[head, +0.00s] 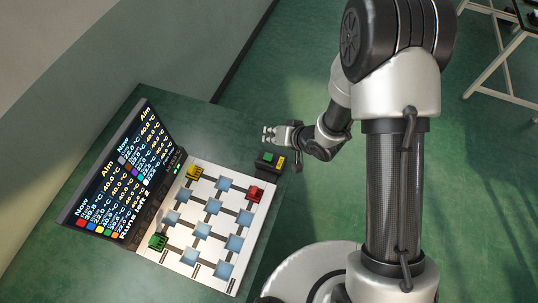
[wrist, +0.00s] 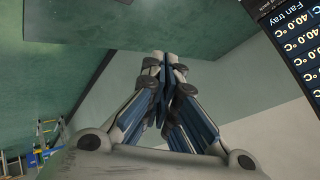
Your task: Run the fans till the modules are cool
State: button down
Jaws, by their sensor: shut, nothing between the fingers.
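A white board (head: 206,255) lies on the green table, with several blue squares joined by dark strips. A yellow block (head: 194,171), a red block (head: 255,193) and a green block (head: 157,242) stand on it. A dark display (head: 122,182) stands along its left side, with coloured squares, "Now" and "Aim" columns in °C and "Runs left 2". Part of it shows in the wrist view (wrist: 289,45), with "Fan tray" and 40.0 °C lines. A small dark box (head: 268,162) has a green and a yellow patch on top. My gripper (head: 267,133) is shut and empty beyond this box, apart from the board.
The green table top (head: 215,125) is bare behind the board. A pale wall runs along the left. A light-framed table (head: 497,62) stands at the upper right, away from my arm. A ladder (wrist: 43,138) shows at the wrist view's left.

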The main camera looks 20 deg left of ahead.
aim_at(270, 155)
jog(key=shift+f, duration=0.15)
notch_tip(270, 155, down, 8)
jog(key=b, duration=0.7)
jog(key=shift+f+b, duration=0.25)
jog(key=shift+b, duration=0.1)
dwell(0.8)
jog(key=shift+f, duration=0.4)
jog(key=shift+f+b, duration=0.5)
dwell(0.5)
jog(key=shift+r, duration=0.1)
jog(key=shift+r+p, duration=0.8)
